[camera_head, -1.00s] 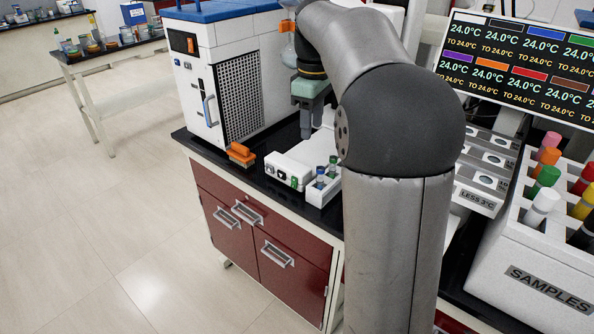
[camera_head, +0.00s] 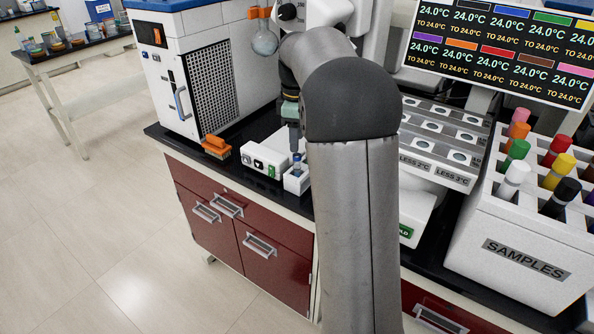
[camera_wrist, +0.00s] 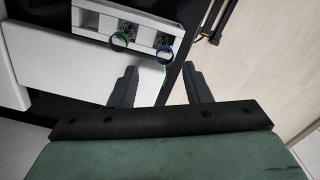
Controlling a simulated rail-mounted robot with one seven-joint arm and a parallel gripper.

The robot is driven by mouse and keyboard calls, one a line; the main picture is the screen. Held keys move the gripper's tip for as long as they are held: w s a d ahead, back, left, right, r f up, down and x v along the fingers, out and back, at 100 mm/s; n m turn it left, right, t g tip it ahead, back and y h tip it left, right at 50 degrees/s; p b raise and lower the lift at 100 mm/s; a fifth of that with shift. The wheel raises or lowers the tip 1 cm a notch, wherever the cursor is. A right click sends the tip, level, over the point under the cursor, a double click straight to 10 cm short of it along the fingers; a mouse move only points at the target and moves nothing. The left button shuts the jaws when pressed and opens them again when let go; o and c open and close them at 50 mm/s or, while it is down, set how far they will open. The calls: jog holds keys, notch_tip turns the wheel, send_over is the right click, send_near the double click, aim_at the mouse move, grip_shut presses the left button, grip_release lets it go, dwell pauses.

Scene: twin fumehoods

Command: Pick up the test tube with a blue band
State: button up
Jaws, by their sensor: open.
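The blue-banded test tube (camera_head: 297,161) stands in a small white rack (camera_head: 295,183) on the black bench top. In the wrist view the blue ring (camera_wrist: 165,54) shows near the rack's end, ahead of the gap between my fingers. A green-banded tube (camera_wrist: 120,41) stands to its left in the same rack. In the head view my arm appears to hide it. My gripper (camera_wrist: 160,68) is open and empty, with one finger on each side of the gap. In the head view my gripper (camera_head: 293,140) points down just above the blue-banded tube.
A white device (camera_head: 262,160) adjoins the rack on the left, with an orange item (camera_head: 216,146) beyond. A large white cabinet (camera_head: 205,80) stands behind. To the right are a sloped holder (camera_head: 440,150) and a SAMPLES box (camera_head: 520,235) with several coloured-cap tubes. The bench's front edge is close to the rack.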

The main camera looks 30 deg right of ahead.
aim_at(296, 156)
jog(key=shift+s+a+f, duration=0.1)
jog(key=shift+s+f, duration=0.05)
jog(key=shift+f, duration=1.2)
jog(key=shift+s+a+f, duration=0.1)
jog(key=shift+s+f, duration=0.05)
jog(key=shift+f, duration=1.2)
grip_shut()
